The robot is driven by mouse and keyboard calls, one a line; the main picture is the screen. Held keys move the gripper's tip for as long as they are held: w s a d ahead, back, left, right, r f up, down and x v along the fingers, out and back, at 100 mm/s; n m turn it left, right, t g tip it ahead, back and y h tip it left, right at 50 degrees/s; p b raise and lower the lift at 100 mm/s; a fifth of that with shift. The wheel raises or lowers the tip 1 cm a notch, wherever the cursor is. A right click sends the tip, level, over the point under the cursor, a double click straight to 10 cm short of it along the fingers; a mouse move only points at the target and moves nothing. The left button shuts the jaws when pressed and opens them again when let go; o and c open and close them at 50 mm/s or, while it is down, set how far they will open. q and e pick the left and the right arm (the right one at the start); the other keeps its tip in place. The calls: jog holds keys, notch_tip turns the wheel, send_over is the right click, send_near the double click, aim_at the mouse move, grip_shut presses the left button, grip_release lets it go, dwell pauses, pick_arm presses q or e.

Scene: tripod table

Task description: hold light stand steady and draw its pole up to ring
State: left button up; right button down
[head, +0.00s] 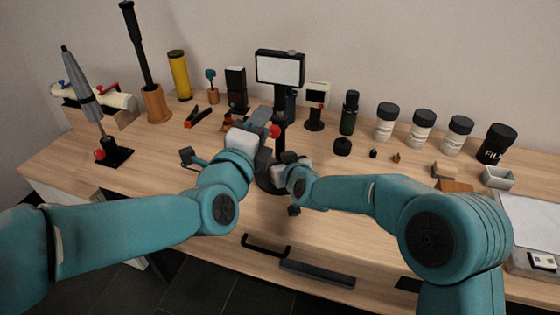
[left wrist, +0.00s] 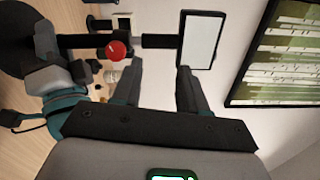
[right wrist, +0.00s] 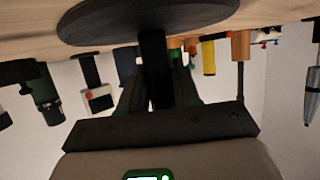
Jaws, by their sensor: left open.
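The light stand stands upright on the table, with a lit rectangular panel (head: 280,69), a black pole (head: 281,138), a red knob (head: 274,131) and a round black base (head: 266,184). My left gripper (head: 266,142) is open at the pole's upper part. In the left wrist view its fingertips (left wrist: 159,66) are spread between the red knob and panel, with nothing held. My right gripper (head: 284,173) is lower, just above the base. In the right wrist view its fingers (right wrist: 156,75) are closed against both sides of the pole. I cannot make out the ring.
Behind stand a yellow cylinder (head: 179,75), a small white-faced device (head: 316,97) and several lidded jars (head: 421,128). A grey pen-shaped tool (head: 82,85) stands on the left. The front of the tabletop (head: 345,225) is mostly clear.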

aim_at(277, 99)
pick_arm(q)
jog(key=shift+o, duration=0.7)
jog(key=w+d+n+h, duration=0.1)
jog(key=w+n, duration=0.2)
jog(key=n, duration=0.2)
jog(key=w+d+n+g+h, duration=0.1)
jog(key=w+n, duration=0.3)
jog(key=n, duration=0.2)
jog(key=w+d+n+h, duration=0.1)
jog(key=w+n, duration=0.3)
jog(key=n, duration=0.2)
jog(key=shift+w+d+g+h, duration=0.2)
jog(key=shift+d+g+h, duration=0.1)
jog(key=shift+d+g, duration=0.1)
